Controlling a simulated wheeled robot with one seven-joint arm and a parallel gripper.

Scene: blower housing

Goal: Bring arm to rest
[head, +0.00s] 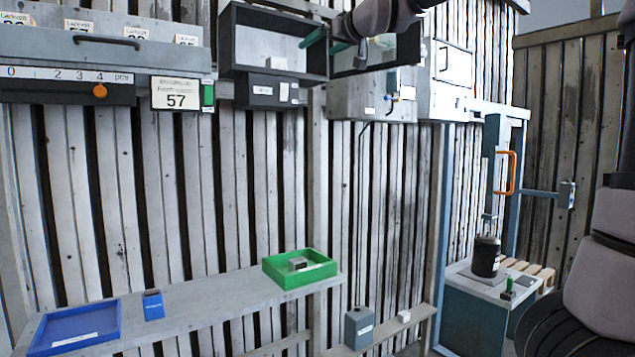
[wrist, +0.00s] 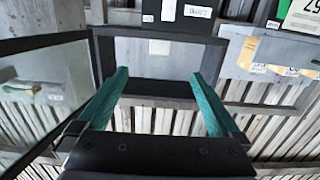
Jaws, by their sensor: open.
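My gripper (head: 326,41) is up at the top of the head view, in front of a dark-framed wall cabinet (head: 236,42). Its green fingers are spread apart, with nothing between them. In the wrist view, my gripper (wrist: 160,74) is open and empty, and its fingers point at the cabinet's dark frame (wrist: 160,88). The cabinet's glazed door (head: 407,45) appears swung open to the right; in the wrist view it stands at the left (wrist: 45,95). I cannot tell whether the fingers touch the cabinet. My arm enters from the top and right of the head view.
Below is a shelf (head: 215,305) with a blue tray (head: 45,337), a small blue box (head: 153,305) and a green tray (head: 275,272) holding a small grey part. At right, a press with an orange handle (head: 513,172) stands over a black cylinder (head: 486,257). Grey boxes (head: 372,100) hang beside the cabinet.

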